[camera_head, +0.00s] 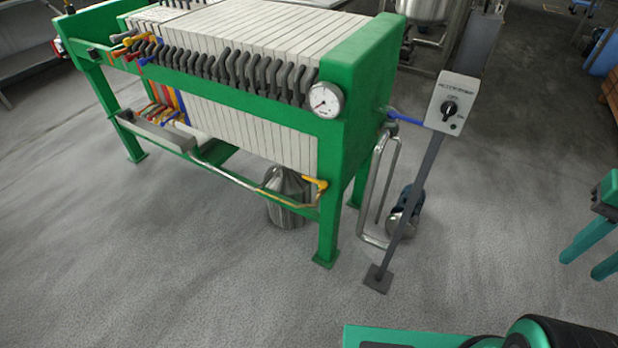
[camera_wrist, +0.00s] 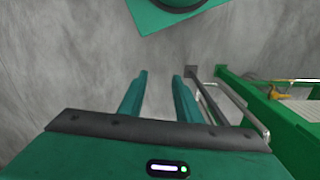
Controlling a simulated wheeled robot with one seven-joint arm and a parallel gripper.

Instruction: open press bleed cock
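The green filter press (camera_head: 345,130) with pale plates stands left of centre in the head view. A yellow-handled cock (camera_head: 316,183) sits low on its near right corner, at the end of a thin brass pipe. A blue lever (camera_head: 405,120) sticks out from the press's right end. No label shows which is the bleed cock. My gripper (camera_head: 582,264) is at the right edge of the head view, well apart from the press. In the wrist view my gripper (camera_wrist: 158,85) is open and empty, with the press frame (camera_wrist: 290,145) and a yellow handle (camera_wrist: 275,93) to its right.
A grey control box (camera_head: 453,102) with a black knob stands on a slanting-looking post right of the press. A steel pipe loop (camera_head: 380,190) and pump stand behind it. A steel can (camera_head: 288,197) is under the press.

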